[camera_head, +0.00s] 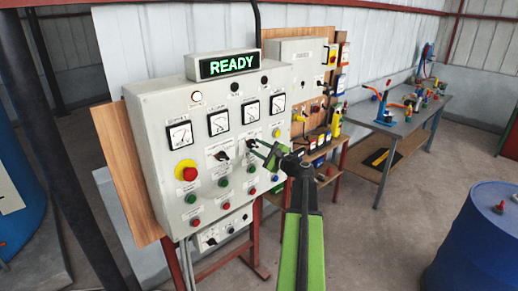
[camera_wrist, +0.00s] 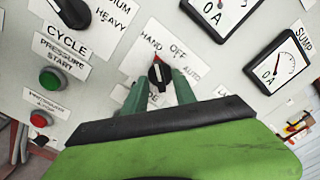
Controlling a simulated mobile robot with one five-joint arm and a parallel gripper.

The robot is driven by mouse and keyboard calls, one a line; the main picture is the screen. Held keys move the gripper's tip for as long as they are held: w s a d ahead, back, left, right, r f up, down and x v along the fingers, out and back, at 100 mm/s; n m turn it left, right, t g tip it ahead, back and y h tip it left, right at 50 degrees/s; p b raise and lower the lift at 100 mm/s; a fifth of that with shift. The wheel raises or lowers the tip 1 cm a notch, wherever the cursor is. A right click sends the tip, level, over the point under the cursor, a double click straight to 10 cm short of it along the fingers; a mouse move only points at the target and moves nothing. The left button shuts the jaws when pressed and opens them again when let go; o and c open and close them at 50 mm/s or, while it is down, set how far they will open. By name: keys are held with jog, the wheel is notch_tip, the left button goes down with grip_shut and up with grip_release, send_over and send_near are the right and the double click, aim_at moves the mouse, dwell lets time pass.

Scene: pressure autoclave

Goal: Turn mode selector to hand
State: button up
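The mode selector (camera_wrist: 159,75) is a black knob with a red mark, on a white label reading HAND, OFF and AUTO. In the wrist view the red mark points up, toward the HAND side of the label. My gripper (camera_wrist: 160,84) has its two green fingers on either side of the knob, with narrow gaps seeming to show, so it looks open around it. In the head view my gripper (camera_head: 262,152) is at the panel's right part and largely hides the selector. Contact with the panel cannot be told.
The grey control panel (camera_head: 155,125) carries dials, buttons, a red emergency stop (camera_head: 186,171) and a READY display (camera_head: 228,65). Another black selector (camera_wrist: 72,12) is at the upper left in the wrist view. A workbench (camera_head: 400,115) and blue drum (camera_head: 478,235) stand to the right.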

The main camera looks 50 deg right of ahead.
jog(key=s+a, duration=0.1)
jog(key=s, duration=1.6)
jog(key=shift+s, duration=0.25)
jog(key=shift+w+a, duration=0.1)
jog(key=shift+a, duration=0.1)
jog(key=w+a+f+n+g+y+b, duration=0.1)
jog(key=w+a+f+n+g+y, duration=0.25)
jog(key=a, duration=0.55)
jog(key=w+a+f+n+g+y, duration=0.1)
jog(key=w+a+f+n+g, duration=0.1)
jog(key=w+a+f+n, duration=0.6)
jog(key=w+a+f+n+g+y+b, duration=0.1)
jog(key=w+a+f+g+y, duration=0.25)
jog(key=a, duration=0.75)
jog(key=s+a+f+n+g+h, duration=0.1)
jog(key=a+f+n+g+h, duration=0.1)
jog(key=a, duration=0.6)
jog(key=s+a+f+n+g+h+b, duration=0.1)
jog(key=s+a+f+n+g+h, duration=0.1)
jog(key=a+f+n+g, duration=0.2)
jog(key=s+a+f+n+g+h+b, duration=0.1)
jog(key=s+a+f+n+g+h, duration=0.1)
jog(key=a+f+n, duration=0.5)
jog(key=shift+a+n+g+h, duration=0.4)
jog(key=shift+a+n+g, duration=0.15)
jog(key=shift+a, duration=2.55)
